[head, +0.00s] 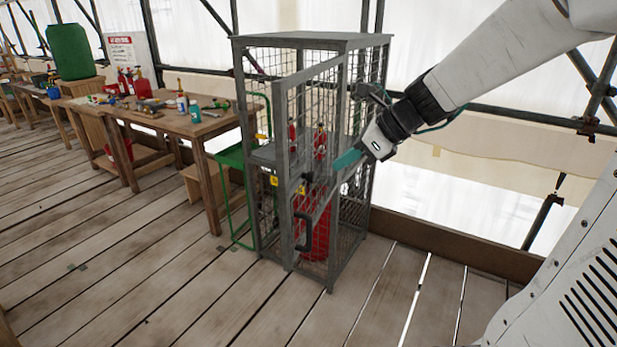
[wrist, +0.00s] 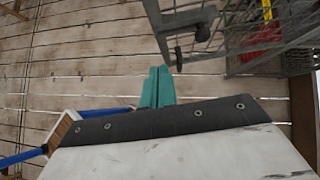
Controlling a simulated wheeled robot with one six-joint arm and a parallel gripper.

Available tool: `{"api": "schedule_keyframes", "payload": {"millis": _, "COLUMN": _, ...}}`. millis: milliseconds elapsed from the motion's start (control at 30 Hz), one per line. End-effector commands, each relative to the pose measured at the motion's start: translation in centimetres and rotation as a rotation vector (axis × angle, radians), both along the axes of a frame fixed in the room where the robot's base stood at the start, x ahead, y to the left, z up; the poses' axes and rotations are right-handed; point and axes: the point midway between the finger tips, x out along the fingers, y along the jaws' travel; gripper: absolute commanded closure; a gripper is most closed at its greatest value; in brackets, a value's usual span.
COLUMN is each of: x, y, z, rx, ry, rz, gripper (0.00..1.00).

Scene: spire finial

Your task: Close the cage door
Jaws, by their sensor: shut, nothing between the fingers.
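The cage (head: 312,40) is a tall grey metal frame with mesh sides. My gripper (head: 347,159) has teal fingers, which are shut and empty, in front of the cage's right part at about mid-height. In the wrist view the gripper (wrist: 157,86) points at the floor planks, with grey metal framing (wrist: 182,20) just beyond its tips. Whether it touches the door cannot be told.
A red cylinder (head: 318,225) and smaller red bottles (head: 320,142) are inside the cage. A green metal frame (head: 232,165) stands beside its left side. A wooden workbench (head: 175,120) with tools is further left. The plank floor in front is clear.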

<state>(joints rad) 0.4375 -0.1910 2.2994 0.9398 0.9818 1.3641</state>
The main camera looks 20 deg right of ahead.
Motion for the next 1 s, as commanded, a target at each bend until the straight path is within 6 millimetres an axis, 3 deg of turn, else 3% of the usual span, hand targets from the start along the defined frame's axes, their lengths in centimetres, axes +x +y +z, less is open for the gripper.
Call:
{"api": "schedule_keyframes", "payload": {"millis": 167, "x": 0.9, "y": 0.4, "z": -1.6, "rx": 0.003, "ry": 0.006, "rz": -0.012, "gripper": 1.0}}
{"api": "schedule_keyframes", "payload": {"millis": 533, "x": 4.7, "y": 4.7, "z": -7.2, "rx": 0.001, "ry": 0.007, "rz": -0.006, "gripper": 1.0}}
{"api": "schedule_keyframes", "payload": {"millis": 733, "x": 6.7, "y": 6.8, "z": -7.0, "rx": 0.0, "ry": 0.002, "rz": -0.003, "gripper": 1.0}}
{"api": "schedule_keyframes", "payload": {"millis": 1000, "x": 7.5, "y": 7.5, "z": -6.9, "rx": -0.001, "ry": 0.002, "rz": -0.006, "gripper": 1.0}}
